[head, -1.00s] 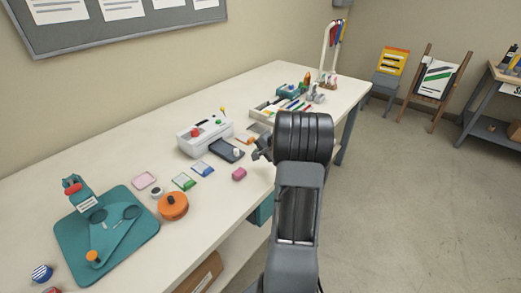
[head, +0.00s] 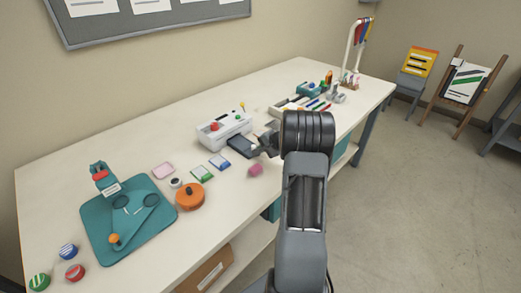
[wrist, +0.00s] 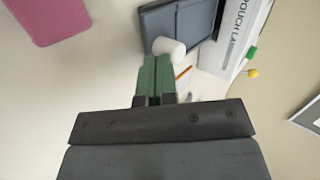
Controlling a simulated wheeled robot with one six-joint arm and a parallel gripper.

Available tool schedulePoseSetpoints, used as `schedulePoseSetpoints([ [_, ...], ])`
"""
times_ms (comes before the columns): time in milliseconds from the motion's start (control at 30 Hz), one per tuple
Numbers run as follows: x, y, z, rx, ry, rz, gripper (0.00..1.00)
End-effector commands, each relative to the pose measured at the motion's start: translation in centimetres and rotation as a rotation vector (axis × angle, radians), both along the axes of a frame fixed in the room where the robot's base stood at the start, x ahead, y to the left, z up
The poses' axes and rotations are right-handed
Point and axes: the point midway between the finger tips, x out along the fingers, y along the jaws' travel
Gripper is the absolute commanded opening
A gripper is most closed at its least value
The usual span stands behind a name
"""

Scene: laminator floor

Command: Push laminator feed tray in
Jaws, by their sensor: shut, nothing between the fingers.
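The white laminator (head: 224,130) stands on the bench with a red knob on top. Its dark feed tray (head: 239,147) sticks out from the front toward the bench's near edge. In the wrist view the tray (wrist: 178,22) carries a white round knob (wrist: 169,47) at its outer end. My gripper (head: 262,150) is at the tray's outer end, partly hiding it in the head view. In the wrist view my gripper's green fingers (wrist: 156,62) are shut and empty, right beside the knob. I cannot tell whether they touch it.
A pink block (head: 256,170) lies near the bench edge close to my gripper. Blue and green packets (head: 203,174), an orange round container (head: 190,196) and a teal board (head: 128,225) are to the left. A pen tray (head: 290,108) is behind my arm.

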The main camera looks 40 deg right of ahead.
Motion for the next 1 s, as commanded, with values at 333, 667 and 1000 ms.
schedulePoseSetpoints([
  [333, 5.9, 1.1, -0.2, -0.001, 0.0, 0.005, 0.0],
  [667, 7.6, 1.4, 0.1, 0.0, -0.001, -0.001, 0.0],
  [1000, 7.1, 1.3, 0.0, -0.002, -0.004, 0.001, 0.0],
])
